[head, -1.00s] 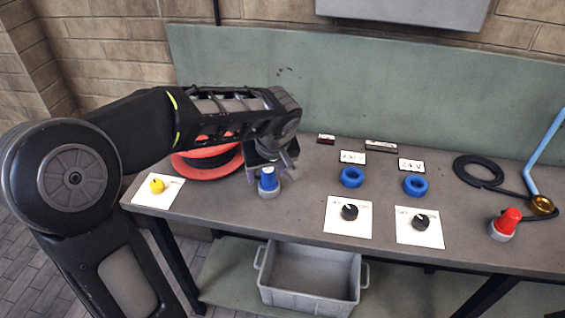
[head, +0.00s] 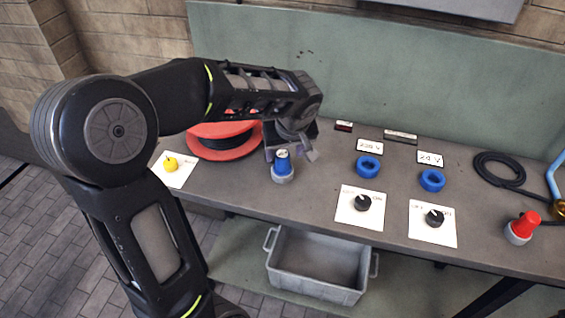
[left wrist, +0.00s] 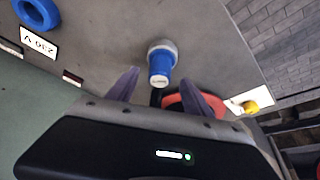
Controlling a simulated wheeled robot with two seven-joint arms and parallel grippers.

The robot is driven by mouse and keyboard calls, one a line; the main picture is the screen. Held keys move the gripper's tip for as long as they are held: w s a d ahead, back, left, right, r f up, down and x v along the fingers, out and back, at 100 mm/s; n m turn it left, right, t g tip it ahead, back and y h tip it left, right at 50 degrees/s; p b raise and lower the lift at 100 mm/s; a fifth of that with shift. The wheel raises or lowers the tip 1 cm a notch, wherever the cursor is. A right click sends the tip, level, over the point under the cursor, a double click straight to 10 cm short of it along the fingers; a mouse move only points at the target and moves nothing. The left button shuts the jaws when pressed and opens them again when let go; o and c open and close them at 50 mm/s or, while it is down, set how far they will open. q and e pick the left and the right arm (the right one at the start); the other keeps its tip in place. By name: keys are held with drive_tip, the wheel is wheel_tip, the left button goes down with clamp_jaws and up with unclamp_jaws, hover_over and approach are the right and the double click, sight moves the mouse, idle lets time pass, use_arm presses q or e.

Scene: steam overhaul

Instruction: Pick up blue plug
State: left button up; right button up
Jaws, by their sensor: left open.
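The blue plug (head: 283,162) stands upright in a light grey base on the bench, near its front edge. My left gripper (head: 291,154) is open just behind and above it in the head view. In the left wrist view, the plug (left wrist: 160,67) lies ahead of the gap between the two open fingers (left wrist: 166,92), with nothing held. I cannot tell exactly how far apart the fingers and plug are. My right gripper is in neither view.
A red cable reel (head: 222,146) stands close left of the gripper, with a yellow knob (head: 171,165) beyond. Blue rings (head: 369,167), black knobs on white cards (head: 360,206) and a red plug (head: 524,227) are to the right. A grey crate (head: 318,265) sits below the bench.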

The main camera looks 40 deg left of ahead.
sight(283, 155)
use_arm(q)
drive_tip(key=shift+f, duration=0.1)
drive_tip(key=shift+w+a+f+p, duration=0.1)
drive_tip(key=shift+a+f+p, duration=0.1)
drive_tip(key=shift+f+p, duration=0.15)
drive_tip(key=p+x, duration=0.1)
drive_tip(key=x, duration=0.3)
drive_tip(key=shift+w+f, duration=0.1)
clamp_jaws()
idle(0.7)
